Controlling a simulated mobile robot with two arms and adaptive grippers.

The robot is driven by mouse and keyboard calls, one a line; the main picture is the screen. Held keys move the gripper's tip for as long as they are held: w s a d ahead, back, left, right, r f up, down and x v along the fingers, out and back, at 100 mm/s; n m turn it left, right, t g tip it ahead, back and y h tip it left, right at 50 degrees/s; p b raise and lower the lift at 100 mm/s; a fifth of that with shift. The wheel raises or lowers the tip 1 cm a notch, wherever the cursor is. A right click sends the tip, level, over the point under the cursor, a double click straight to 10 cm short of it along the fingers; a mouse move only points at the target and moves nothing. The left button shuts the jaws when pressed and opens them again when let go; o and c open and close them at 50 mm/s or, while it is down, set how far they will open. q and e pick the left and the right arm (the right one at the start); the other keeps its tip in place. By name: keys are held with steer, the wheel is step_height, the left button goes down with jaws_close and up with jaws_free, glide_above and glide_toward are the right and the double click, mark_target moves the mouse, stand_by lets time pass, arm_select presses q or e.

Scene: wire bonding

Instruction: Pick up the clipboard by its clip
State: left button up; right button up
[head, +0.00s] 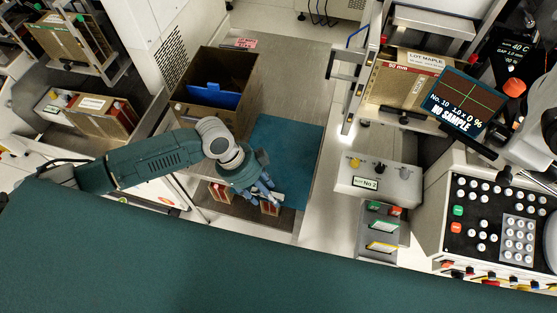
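No clipboard can be made out for sure in the head view. A flat blue panel (212,96) with a notched top edge stands inside a brown open-topped box (181,98); I cannot tell whether it is the clipboard. Pale sheet-like items with dark edges (170,201) lie partly hidden under my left arm. My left gripper (268,193) points down and right, over the lower edge of a teal mat (296,150). A small pale piece shows at its fingers; whether it is held is unclear. My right gripper is not in view.
Red-brown boxes (220,192) stand below my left gripper. A grey-white control box (378,180) and a keypad console (502,220) stand to the right, under a tilted screen (462,100). A large teal surface (200,270) fills the bottom. The mat's middle is clear.

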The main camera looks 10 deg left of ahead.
arm_select(q)
jaws_close()
steer(key=shift+r, duration=0.15)
